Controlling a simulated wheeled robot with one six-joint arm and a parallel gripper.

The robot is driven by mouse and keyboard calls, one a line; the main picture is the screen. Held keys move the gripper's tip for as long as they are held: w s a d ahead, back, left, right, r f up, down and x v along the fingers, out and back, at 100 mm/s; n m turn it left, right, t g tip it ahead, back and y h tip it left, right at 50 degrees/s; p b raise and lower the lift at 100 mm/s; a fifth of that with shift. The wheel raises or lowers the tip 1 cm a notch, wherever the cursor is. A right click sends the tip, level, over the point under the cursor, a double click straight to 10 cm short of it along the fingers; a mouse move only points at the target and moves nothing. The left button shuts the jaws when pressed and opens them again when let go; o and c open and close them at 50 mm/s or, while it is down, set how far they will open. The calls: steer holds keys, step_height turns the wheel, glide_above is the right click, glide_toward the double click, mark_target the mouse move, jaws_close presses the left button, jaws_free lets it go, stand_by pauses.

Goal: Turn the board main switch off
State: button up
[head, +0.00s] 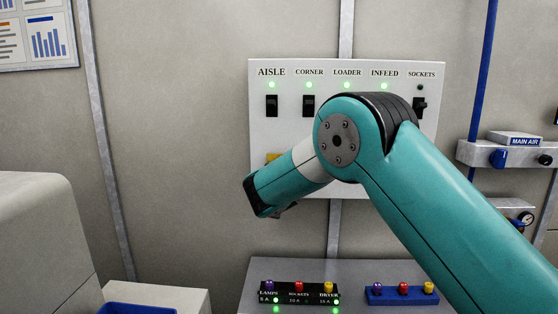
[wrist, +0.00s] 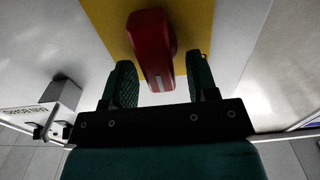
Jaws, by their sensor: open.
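The white switch board (head: 260,130) hangs on the wall in the head view. A yellow plate (head: 274,157) low on it is mostly hidden by my arm. In the wrist view a red handle (wrist: 152,40) stands out from the yellow plate (wrist: 193,25). I take it as the main switch; its position is hard to tell. My gripper (wrist: 160,78) is open, with its green fingers on either side of the handle's lower end. I see gaps beside the handle, and cannot tell the depth between them. In the head view my arm hides the handle.
Breaker switches for AISLE (head: 271,105), CORNER (head: 308,105) and SOCKETS (head: 420,107) line the board. The AISLE, CORNER, LOADER and INFEED lamps are green; the SOCKETS lamp is dark. A MAIN AIR unit (head: 514,139) is at right. Below stand a fuse block (head: 299,295) and a blue rack (head: 402,297).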

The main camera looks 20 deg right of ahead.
steer(key=shift+w+d, duration=0.15)
steer(key=shift+w, duration=0.45)
